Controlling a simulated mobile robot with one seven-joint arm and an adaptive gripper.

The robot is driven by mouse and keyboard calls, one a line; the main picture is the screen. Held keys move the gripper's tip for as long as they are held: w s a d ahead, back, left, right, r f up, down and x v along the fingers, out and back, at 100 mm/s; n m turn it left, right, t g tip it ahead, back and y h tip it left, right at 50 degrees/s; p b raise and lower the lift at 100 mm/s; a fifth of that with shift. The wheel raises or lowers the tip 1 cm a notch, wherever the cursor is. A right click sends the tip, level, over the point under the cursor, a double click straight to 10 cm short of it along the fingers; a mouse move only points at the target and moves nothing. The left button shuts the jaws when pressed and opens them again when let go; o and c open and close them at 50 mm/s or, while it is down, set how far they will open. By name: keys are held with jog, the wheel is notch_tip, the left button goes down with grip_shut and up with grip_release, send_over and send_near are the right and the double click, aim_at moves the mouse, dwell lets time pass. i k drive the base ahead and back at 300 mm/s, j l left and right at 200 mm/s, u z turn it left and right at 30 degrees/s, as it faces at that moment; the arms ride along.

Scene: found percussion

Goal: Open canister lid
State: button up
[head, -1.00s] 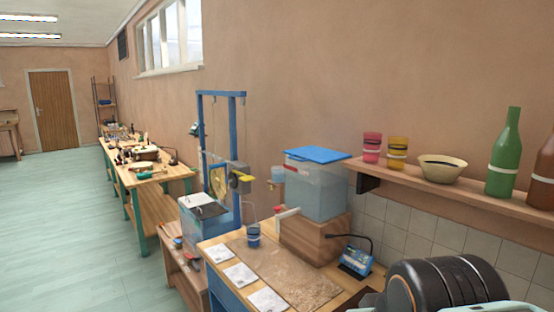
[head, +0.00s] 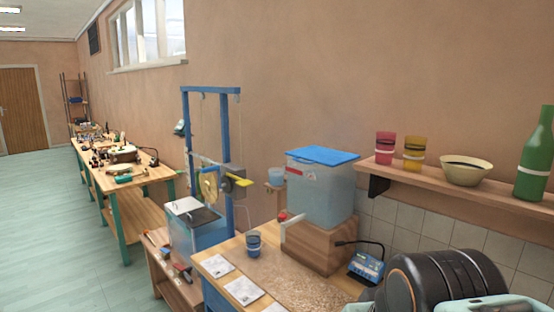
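A clear, box-shaped canister (head: 322,195) stands on a wooden block (head: 318,246) on the workbench, right of centre in the head view. Its flat blue lid (head: 322,156) lies on top and looks closed. A pale tap with a red knob (head: 290,228) sticks out low on its left side. A second clear container (head: 193,236) with a white and dark top stands lower to the left; I cannot tell if it is a canister too. My arm shows at the lower right, but my gripper is out of view.
A blue cup (head: 253,243) and white cards (head: 244,290) lie on the bench before the canister. A blue device (head: 366,268) stands right of the block. A blue frame (head: 226,150) rises on the left. A wall shelf (head: 470,184) holds cups, a bowl and a bottle. Floor at left is clear.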

aim_at(331, 158)
jog(key=i+j+z, duration=0.1)
jog(key=j, duration=0.25)
jog(key=i+j+z, duration=0.1)
jog(key=i+j, duration=0.2)
jog(key=i+j+z, duration=0.1)
jog(key=j, duration=0.3)
jog(key=i+j+z, duration=0.1)
jog(key=j, duration=0.3)
jog(key=i, duration=0.1)
